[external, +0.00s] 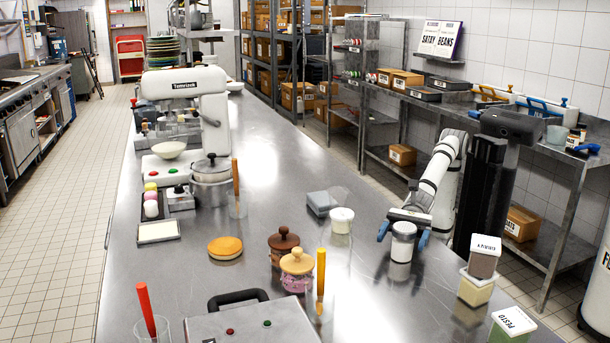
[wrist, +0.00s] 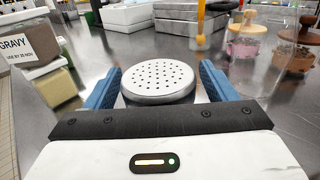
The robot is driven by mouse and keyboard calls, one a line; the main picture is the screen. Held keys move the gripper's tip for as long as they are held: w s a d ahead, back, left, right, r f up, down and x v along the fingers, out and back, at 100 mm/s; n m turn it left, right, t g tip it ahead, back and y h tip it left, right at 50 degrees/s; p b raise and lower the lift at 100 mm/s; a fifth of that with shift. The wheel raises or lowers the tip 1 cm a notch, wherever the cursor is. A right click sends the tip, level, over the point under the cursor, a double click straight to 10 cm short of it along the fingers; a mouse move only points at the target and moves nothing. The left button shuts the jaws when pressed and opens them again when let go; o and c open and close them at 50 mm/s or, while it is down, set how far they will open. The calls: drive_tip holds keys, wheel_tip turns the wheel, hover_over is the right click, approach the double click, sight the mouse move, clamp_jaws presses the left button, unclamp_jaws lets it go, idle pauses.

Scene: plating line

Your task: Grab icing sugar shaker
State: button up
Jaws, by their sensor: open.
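The icing sugar shaker (external: 402,243) stands upright on the steel table, a clear and white cylinder with a metal cap. In the wrist view its perforated metal lid (wrist: 157,80) sits between the two blue fingers. My gripper (external: 404,236) is open around the shaker, with one finger on each side. In the wrist view my gripper (wrist: 158,88) shows a small gap between each finger and the lid. The shaker's lower body is hidden in the wrist view.
Stacked labelled tubs (external: 480,270) stand right of the shaker, with a pesto tub (external: 510,326) nearer the front. Wooden-lidded jars (external: 297,270) are further left. Bare table lies in front of the shaker.

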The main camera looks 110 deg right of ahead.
drive_tip(key=c, duration=1)
drive_tip(key=shift+c, duration=0.6)
drive_tip(key=shift+r, duration=0.1)
